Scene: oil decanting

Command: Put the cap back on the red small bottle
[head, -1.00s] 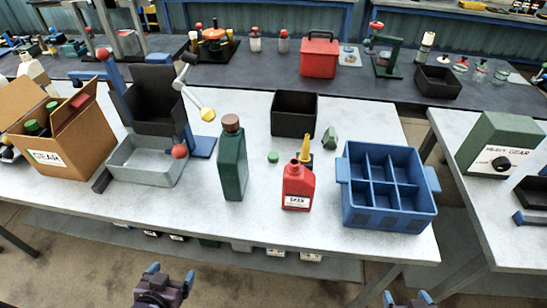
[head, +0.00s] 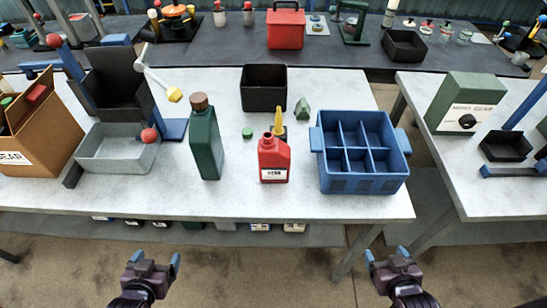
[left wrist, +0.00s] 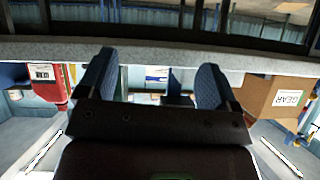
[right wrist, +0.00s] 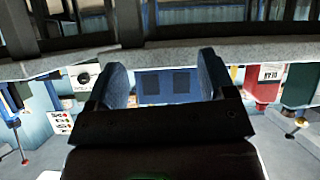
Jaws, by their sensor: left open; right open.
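The red small bottle (head: 273,160) stands upright on the grey-white table, its mouth uncovered. It also shows, upside down, in the left wrist view (left wrist: 57,82) and right wrist view (right wrist: 263,82). A small green cap (head: 247,133) lies on the table behind and left of it. My left gripper (head: 157,260) and right gripper (head: 386,256) are both open and empty, in front of the table's near edge and apart from bottle and cap. The cap is not clear in the wrist views.
A tall dark green bottle (head: 205,142) stands left of the red bottle. A yellow funnel-like piece (head: 279,120) is just behind it. A blue divided crate (head: 363,180) is on the right, a black bin (head: 264,104) behind. The table's front strip (head: 240,205) is clear.

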